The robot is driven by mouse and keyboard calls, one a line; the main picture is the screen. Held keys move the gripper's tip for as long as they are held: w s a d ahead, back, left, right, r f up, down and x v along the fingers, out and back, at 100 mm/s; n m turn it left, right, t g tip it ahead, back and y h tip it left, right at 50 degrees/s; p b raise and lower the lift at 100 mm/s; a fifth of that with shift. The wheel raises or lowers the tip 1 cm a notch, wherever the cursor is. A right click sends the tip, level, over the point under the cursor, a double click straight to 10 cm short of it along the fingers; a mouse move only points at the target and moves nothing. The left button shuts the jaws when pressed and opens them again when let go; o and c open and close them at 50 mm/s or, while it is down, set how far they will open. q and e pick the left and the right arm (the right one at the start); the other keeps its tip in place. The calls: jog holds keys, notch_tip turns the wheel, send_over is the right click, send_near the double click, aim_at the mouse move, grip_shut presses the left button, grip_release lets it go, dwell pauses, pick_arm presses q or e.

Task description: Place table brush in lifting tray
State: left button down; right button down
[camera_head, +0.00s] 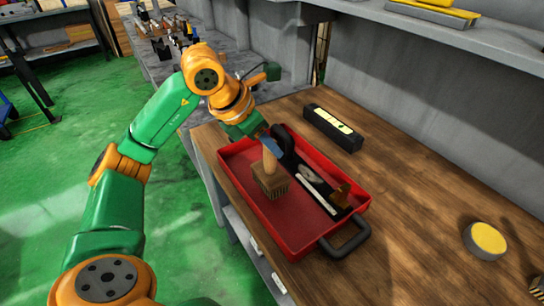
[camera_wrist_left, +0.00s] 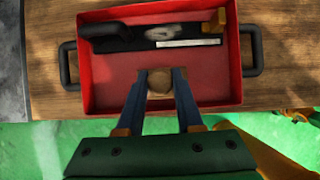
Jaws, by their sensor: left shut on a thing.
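The table brush has a light wooden handle and a brown bristled head (camera_head: 271,185). It is upright, over or in the red lifting tray (camera_head: 291,248); I cannot tell whether its bristles touch the tray floor. My left gripper (camera_head: 268,146) is shut on the brush handle, above the tray. In the left wrist view, the handle's round end (camera_wrist_left: 160,82) sits between the blue fingers (camera_wrist_left: 160,80), with the red tray (camera_wrist_left: 87,75) below and around it. My right gripper is not in view.
The tray's back strip holds a black item, a pale ruler-like piece (camera_head: 316,193) and a brass-coloured part (camera_head: 340,195). A black box with a yellow label (camera_head: 333,128) lies behind it on the wooden bench (camera_head: 410,190). A round yellow-topped object (camera_head: 485,240) is at right.

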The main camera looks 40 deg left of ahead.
pick_arm(q)
jog(key=shift+w+a+f, duration=0.1)
jog(key=shift+w+f, duration=0.05)
jog(key=shift+f, duration=0.6)
jog(key=shift+w+a+f, duration=0.1)
jog(key=shift+w+f, duration=0.1)
jog(key=shift+f, duration=0.55)
jog(key=shift+w+a+f, duration=0.1)
jog(key=shift+w+f, duration=0.05)
jog(key=shift+f, duration=0.6)
jog(key=shift+f+b, duration=0.1)
jog(key=shift+b, duration=0.2)
jog(key=c, duration=0.6)
grip_release()
jog(key=shift+d, duration=0.1)
jog(key=shift+o, duration=0.2)
jog(key=shift+r, duration=0.3)
jog(key=p+v, duration=0.1)
jog(key=v, duration=1)
jog(key=shift+s+r, duration=0.25)
jog(key=shift+r, duration=0.05)
